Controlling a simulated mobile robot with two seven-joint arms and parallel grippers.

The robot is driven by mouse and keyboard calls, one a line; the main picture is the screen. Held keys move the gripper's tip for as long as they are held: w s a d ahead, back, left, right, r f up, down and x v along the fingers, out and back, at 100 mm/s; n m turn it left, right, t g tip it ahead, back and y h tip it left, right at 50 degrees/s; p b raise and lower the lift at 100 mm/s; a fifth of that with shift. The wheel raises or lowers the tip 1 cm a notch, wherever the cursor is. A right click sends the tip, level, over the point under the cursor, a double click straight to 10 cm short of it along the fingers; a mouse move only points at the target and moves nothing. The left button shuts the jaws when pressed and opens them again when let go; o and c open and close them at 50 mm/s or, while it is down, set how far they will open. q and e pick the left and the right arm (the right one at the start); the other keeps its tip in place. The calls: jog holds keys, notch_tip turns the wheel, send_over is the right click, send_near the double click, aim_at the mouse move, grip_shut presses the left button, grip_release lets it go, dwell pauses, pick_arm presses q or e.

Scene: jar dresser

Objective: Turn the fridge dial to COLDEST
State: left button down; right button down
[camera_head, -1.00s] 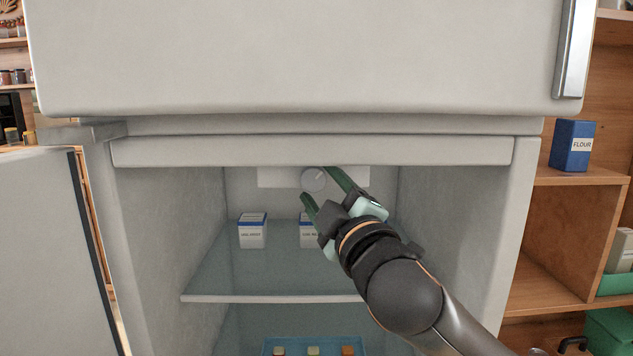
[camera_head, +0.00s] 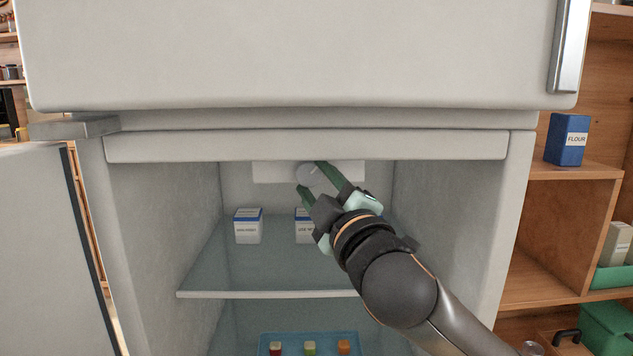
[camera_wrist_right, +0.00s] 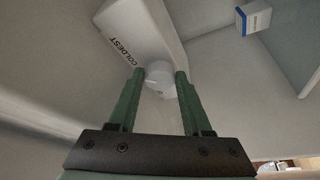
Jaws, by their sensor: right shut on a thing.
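The fridge dial (camera_head: 309,174) is a round white knob on a pale panel (camera_head: 268,172) at the back of the open fridge, high up. In the right wrist view the dial (camera_wrist_right: 160,76) sits between my two green fingertips, and the panel beside it (camera_wrist_right: 140,30) carries the word COLDEST. My right gripper (camera_head: 311,176) reaches in from the lower right and is shut on the dial (camera_wrist_right: 160,90). The fingers partly cover the dial, and I cannot read where it points. My left gripper is not in view.
A glass shelf (camera_head: 240,270) below holds white cartons (camera_head: 248,227) with blue tops; my arm partly covers one. A blue tray (camera_head: 268,342) with small items sits lower. The fridge door (camera_head: 45,250) stands open at left. A flour box (camera_head: 567,140) is on the shelving at right.

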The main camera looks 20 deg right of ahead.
jog(key=shift+f+m, duration=0.1)
jog(key=shift+m, duration=0.9)
jog(key=c, duration=0.6)
grip_release()
jog(key=shift+w, duration=0.1)
